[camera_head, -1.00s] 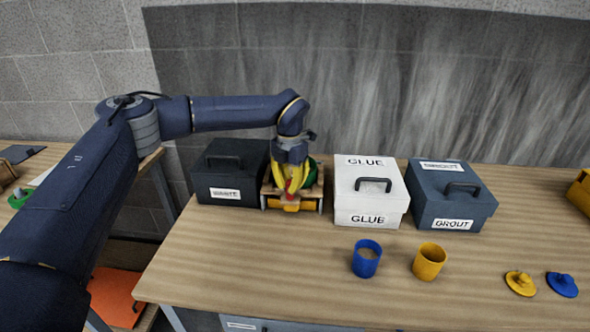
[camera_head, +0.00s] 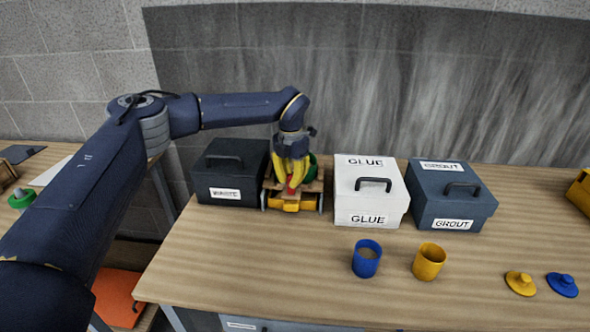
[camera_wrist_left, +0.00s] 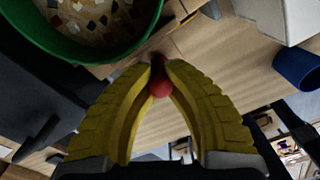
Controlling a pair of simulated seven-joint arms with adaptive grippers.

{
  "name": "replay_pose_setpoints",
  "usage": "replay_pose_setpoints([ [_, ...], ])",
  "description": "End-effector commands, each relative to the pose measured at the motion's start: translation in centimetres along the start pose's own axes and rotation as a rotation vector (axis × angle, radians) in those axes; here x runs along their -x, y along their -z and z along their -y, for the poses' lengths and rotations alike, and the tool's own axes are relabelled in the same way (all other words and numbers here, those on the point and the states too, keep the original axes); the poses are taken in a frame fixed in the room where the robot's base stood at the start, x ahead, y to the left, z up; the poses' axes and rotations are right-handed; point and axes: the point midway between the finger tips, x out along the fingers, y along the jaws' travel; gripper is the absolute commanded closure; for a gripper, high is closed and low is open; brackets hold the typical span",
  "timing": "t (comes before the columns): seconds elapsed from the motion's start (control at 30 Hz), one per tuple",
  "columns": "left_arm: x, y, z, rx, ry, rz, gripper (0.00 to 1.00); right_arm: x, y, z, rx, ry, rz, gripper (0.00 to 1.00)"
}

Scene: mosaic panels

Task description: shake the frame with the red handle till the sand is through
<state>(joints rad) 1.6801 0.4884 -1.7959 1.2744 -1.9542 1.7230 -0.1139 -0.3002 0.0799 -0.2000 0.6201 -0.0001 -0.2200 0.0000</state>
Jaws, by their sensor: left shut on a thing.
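The wooden frame (camera_head: 314,186) sits between the black waste box and the white glue box, over a yellow part (camera_head: 288,206). Its red handle (camera_wrist_left: 160,82) shows between yellow fingers in the left wrist view. My left gripper (camera_head: 291,186) is shut on the red handle. A green round sieve or bowl (camera_wrist_left: 75,45) is behind the gripper; in the left wrist view it holds sand-coloured material with blue, red and white pieces. The gripper hides much of the frame in the head view. My right gripper is not in view.
The black waste box (camera_head: 228,190), white glue box (camera_head: 370,205) and blue-grey grout box (camera_head: 450,208) stand along the back. A blue cup (camera_head: 366,260) and yellow cup (camera_head: 429,263) stand in front. Yellow (camera_head: 520,284) and blue (camera_head: 562,286) lids lie right. The front left table is clear.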

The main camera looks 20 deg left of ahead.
Motion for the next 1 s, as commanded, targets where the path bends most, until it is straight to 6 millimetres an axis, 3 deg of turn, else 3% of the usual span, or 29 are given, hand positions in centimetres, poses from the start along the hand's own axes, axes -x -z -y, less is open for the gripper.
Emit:
replay_pose_setpoints([
  [0.27, 0.0, 0.1, 0.1, -0.001, 0.000, 0.000, 1.00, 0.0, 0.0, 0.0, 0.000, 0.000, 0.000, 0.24],
  [0.67, 0.0, 2.6, 1.4, 0.000, 0.000, -0.001, 1.00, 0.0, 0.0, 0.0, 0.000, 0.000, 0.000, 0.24],
  [1.0, 0.0, 2.6, 1.5, 0.001, 0.000, 0.000, 1.00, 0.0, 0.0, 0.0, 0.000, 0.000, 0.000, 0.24],
])
